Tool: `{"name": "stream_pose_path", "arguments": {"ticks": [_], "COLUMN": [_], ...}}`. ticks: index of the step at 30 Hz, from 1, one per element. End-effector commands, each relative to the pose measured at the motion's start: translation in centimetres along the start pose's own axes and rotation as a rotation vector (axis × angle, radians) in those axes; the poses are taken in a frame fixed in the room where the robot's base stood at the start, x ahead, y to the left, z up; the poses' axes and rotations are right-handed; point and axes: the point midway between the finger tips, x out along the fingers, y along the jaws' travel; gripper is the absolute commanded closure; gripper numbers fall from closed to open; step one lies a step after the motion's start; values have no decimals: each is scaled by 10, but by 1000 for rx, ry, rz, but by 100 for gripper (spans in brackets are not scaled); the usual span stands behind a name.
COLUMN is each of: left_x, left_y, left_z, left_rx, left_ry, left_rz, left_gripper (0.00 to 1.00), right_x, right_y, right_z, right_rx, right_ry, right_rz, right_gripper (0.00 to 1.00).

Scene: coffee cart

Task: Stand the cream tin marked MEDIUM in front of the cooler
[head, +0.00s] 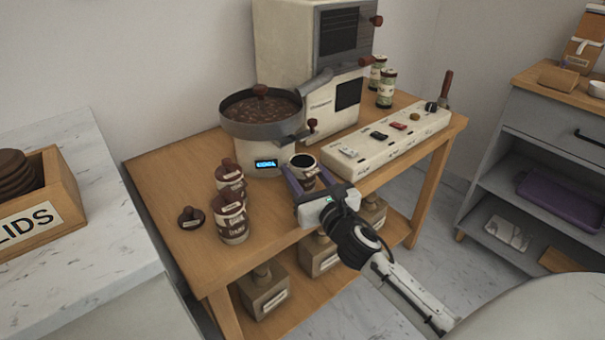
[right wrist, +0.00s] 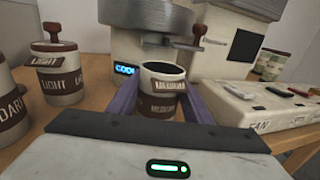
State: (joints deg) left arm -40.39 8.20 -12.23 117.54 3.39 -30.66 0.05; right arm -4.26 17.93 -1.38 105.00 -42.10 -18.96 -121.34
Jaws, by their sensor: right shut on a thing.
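The cream tin with a brown band (head: 304,166) is lidless, with a dark inside, and looks upright just in front of the cooler (head: 263,120). Its lettering is blurred but looks like MEDIUM in the right wrist view (right wrist: 162,92). My right gripper (head: 305,183) is shut on this tin, with one purple finger on each side. Whether the tin's base touches the table is hidden. The cooler is a round pan of brown beans with a lit display, reading like COOL in the right wrist view (right wrist: 125,69). My left gripper is not in view.
Lidded tins marked DARK (head: 232,222) and LIGHT (head: 229,178) stand left of my gripper. A loose brown lid (head: 191,218) lies beside them on the wooden table (head: 166,167). A switch panel (head: 388,138) lies to the right. The table's left front is clear.

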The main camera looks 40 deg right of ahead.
Motion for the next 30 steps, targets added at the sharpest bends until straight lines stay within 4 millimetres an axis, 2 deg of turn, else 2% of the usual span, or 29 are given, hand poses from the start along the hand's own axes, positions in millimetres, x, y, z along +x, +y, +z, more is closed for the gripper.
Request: {"name": "stream_pose_path", "arguments": {"ticks": [6,7,10,21,26,30], "left_x": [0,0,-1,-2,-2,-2], "left_y": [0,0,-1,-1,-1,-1], "left_z": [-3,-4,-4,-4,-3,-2], "left_rx": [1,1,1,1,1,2], "left_ry": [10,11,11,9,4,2], "left_rz": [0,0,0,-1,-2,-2], "left_gripper": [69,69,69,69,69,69], "right_x": [0,0,0,-2,-26,-57], "right_y": [0,0,0,0,0,0], "right_z": [-1,-1,-1,2,0,0], "right_rx": [0,0,0,0,1,1], "right_ry": [-3,-1,0,0,2,3], "right_rz": [1,0,0,0,0,-1], "right_gripper": [86,52,36,36,36,36]}}
